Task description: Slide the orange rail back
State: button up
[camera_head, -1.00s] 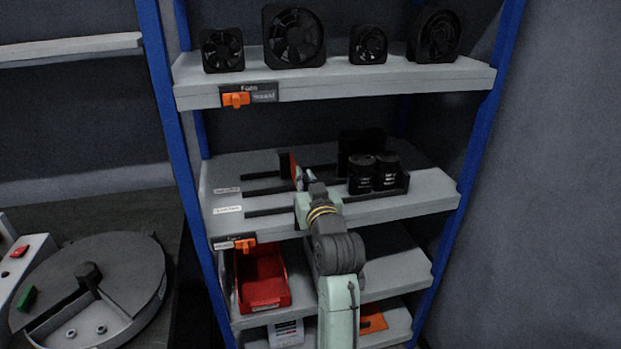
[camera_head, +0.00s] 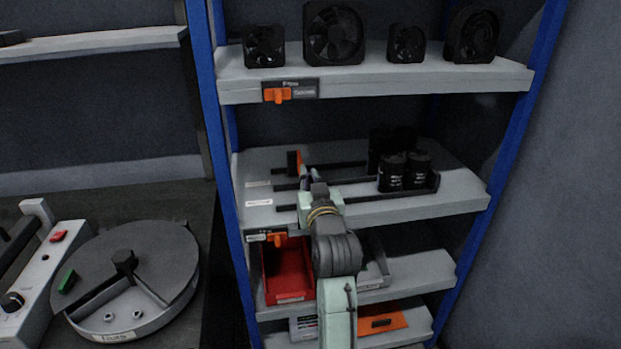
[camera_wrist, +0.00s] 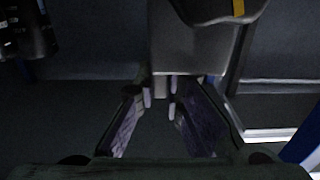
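The orange rail (camera_head: 299,159) shows as a small upright orange piece against a black block, on the black tracks of the middle shelf. It stands left of the black capacitors (camera_head: 391,171), with a gap between. My gripper (camera_head: 306,174) is just at its right side and in front of it; whether they touch I cannot tell. In the wrist view my gripper's fingers (camera_wrist: 160,101) are apart, with nothing visible between them. A dark capacitor (camera_wrist: 27,30) shows at the upper left there, and a dark part with an orange-yellow strip at the upper right.
The middle shelf (camera_head: 460,190) has blue posts at both sides. Black fans (camera_head: 334,34) stand on the shelf above. A red bin (camera_head: 286,272) and a grey bin sit below. A round grey device (camera_head: 135,275) stands on the dark bench at left.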

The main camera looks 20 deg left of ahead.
jog(key=o, duration=0.5)
jog(key=shift+c, duration=0.2)
jog(key=v, duration=0.7)
jog(key=shift+s+d, duration=0.2)
jog(key=shift+s, duration=0.05)
